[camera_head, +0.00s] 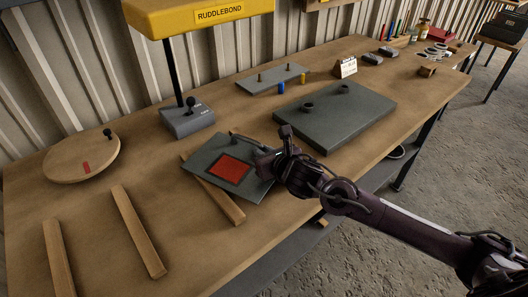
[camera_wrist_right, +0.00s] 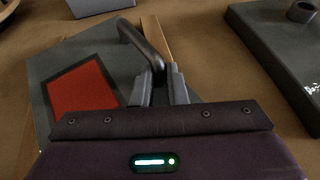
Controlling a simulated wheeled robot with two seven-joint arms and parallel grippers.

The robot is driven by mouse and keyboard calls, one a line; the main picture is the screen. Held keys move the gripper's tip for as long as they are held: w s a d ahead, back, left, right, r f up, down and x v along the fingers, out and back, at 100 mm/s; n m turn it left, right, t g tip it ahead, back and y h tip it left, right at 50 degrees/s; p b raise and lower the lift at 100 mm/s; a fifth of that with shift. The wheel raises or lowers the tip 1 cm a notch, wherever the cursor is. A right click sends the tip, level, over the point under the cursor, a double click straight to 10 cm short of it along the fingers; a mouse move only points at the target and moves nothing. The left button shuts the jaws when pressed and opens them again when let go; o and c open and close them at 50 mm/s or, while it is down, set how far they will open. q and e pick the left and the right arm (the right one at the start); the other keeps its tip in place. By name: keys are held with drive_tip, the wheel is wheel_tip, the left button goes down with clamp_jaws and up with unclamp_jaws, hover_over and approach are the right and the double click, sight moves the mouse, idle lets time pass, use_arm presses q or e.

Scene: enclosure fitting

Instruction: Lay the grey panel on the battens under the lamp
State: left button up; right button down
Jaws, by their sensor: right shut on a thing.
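The grey panel (camera_head: 205,153) has a red square on its top and a dark bar handle (camera_wrist_right: 140,44). My right gripper (camera_head: 268,160) is shut on the handle; in the right wrist view its fingers (camera_wrist_right: 161,88) close around the handle's near end. The panel is over the right-hand batten (camera_head: 225,204), whose two ends stick out from under it. I cannot tell whether it touches the batten. Two more wooden battens, a middle one (camera_head: 137,230) and a left one (camera_head: 59,258), lie bare to the left. The yellow lamp (camera_head: 200,14) stands on a grey base (camera_head: 187,121) behind them. My left gripper is out of view.
A thick grey plate (camera_head: 335,118) with two dark bosses lies to the panel's right. A thinner grey plate (camera_head: 272,78) with posts is behind, with small blue and yellow cylinders near it. A round wooden board (camera_head: 75,160) lies at left. The workbench (camera_head: 95,205) is clear between the battens.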

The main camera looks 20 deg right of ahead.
drive_tip(key=c, duration=1.9)
unclamp_jaws()
drive_tip(key=shift+f, duration=0.15)
drive_tip(key=o, duration=0.5)
drive_tip(key=shift+c, duration=0.2)
drive_tip(key=shift+r, duration=0.25)
drive_tip(key=shift+s, duration=0.25)
drive_tip(key=v, duration=1)
drive_tip(key=shift+s+d+b, duration=0.1)
drive_tip(key=shift+s+b, duration=0.05)
drive_tip(key=shift+b, duration=0.25)
drive_tip(key=shift+s+r, duration=0.4)
drive_tip(key=shift+s, duration=0.15)
drive_tip(key=shift+f, duration=0.1)
